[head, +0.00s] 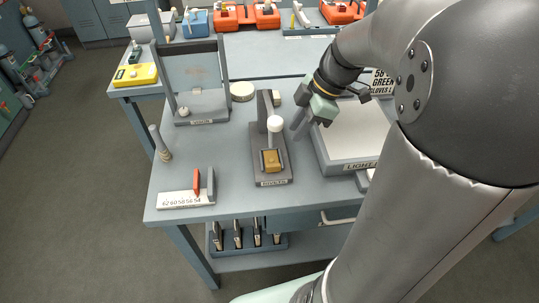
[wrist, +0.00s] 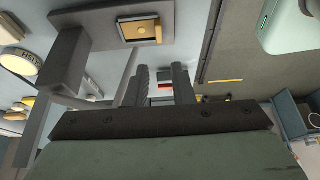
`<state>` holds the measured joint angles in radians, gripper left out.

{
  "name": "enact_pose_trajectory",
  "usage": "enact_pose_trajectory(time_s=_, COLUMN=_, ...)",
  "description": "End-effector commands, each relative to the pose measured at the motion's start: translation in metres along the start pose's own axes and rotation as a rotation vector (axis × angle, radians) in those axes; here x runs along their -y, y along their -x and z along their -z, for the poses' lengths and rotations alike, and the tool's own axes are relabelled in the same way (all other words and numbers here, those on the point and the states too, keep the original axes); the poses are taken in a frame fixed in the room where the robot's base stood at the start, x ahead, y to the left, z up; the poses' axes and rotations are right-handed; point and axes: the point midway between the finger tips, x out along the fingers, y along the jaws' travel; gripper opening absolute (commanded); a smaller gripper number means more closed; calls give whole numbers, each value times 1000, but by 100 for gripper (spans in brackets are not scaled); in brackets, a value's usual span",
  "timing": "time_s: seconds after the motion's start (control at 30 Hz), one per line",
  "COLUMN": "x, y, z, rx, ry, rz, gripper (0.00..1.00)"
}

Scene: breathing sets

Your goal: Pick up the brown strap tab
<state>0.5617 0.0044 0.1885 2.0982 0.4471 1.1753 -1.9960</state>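A brown-gold tab-like piece (head: 270,160) sits in a dark square frame at the front of a grey stand (head: 259,176); it looks like the brown strap tab. The wrist view shows it as a tan piece (wrist: 148,31) in a pale-edged frame, above and left of the fingers. My gripper (head: 297,124) is to the right of the stand's upright, above the table and apart from the piece. In the wrist view my gripper's two dark fingers (wrist: 160,82) are parallel with a gap between them and nothing held.
A white ball (head: 274,123) is at the stand's upright, behind the piece. A light box (head: 352,145) stands close on the right. A white plate with red marker (head: 187,199) lies front left, and a post (head: 160,143) stands at left. The table between is clear.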

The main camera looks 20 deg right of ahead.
Motion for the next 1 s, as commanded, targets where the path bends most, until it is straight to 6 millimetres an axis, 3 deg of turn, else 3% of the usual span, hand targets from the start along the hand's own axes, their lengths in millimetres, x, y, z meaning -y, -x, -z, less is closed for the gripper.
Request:
enact_pose_trajectory(time_s=0.3, x=1, y=-65, z=0, rx=-1, ry=-1, rz=4, gripper=22)
enact_pose_trajectory(time_s=0.57, x=0, y=-84, z=-1, rx=1, ry=-1, rz=2, gripper=22)
enact_pose_trajectory(time_s=0.8, x=-1, y=-119, z=-5, rx=-1, ry=-2, rz=5, gripper=22)
enact_pose_trajectory(time_s=1.0, x=-1, y=-132, z=-6, rx=1, ry=-1, rz=1, gripper=22)
